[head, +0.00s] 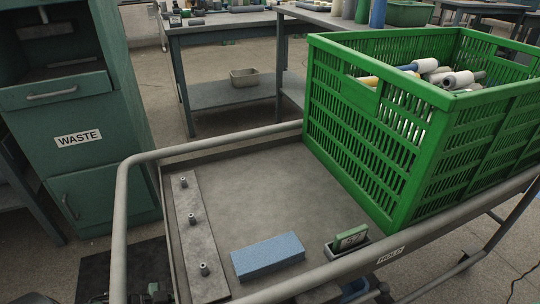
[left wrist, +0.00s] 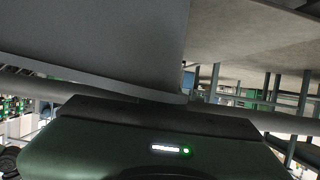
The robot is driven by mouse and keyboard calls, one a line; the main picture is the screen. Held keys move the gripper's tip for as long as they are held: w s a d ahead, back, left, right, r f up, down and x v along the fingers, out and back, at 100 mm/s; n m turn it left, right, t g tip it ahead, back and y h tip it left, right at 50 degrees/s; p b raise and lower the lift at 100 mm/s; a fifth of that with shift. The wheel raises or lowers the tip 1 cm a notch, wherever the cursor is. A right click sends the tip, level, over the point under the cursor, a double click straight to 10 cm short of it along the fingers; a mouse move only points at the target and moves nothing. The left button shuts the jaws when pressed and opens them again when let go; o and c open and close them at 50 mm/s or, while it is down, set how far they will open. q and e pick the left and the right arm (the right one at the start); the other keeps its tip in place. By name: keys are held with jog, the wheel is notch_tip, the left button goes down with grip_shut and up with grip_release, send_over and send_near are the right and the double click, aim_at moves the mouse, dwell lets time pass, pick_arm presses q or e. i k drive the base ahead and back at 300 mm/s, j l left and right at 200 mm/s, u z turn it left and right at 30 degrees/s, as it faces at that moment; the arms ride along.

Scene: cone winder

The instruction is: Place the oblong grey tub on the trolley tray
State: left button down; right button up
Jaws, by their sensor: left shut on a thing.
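A large smooth grey surface with a paler rim, which looks like the wall of the oblong grey tub (left wrist: 95,45), fills the upper left of the left wrist view very close up. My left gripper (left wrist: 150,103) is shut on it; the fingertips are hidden. The trolley tray (head: 260,195) lies in the middle of the head view. The held tub does not show clearly there. My right gripper is not clearly in view.
On the tray are a strip with pegs (head: 194,232), a blue block (head: 268,256), a small holder with a green card (head: 349,240) and a tall green crate (head: 375,150). The tray's middle and back left are bare. A pale tub (head: 244,77) sits on a shelf beyond.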

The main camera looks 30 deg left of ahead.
aim_at(264, 192)
jog(key=k+j, duration=0.35)
jog(key=j, duration=0.15)
jog(key=k+j, duration=0.75)
jog(key=j, duration=0.25)
jog(key=k+j, duration=0.4)
jog(key=j, duration=0.1)
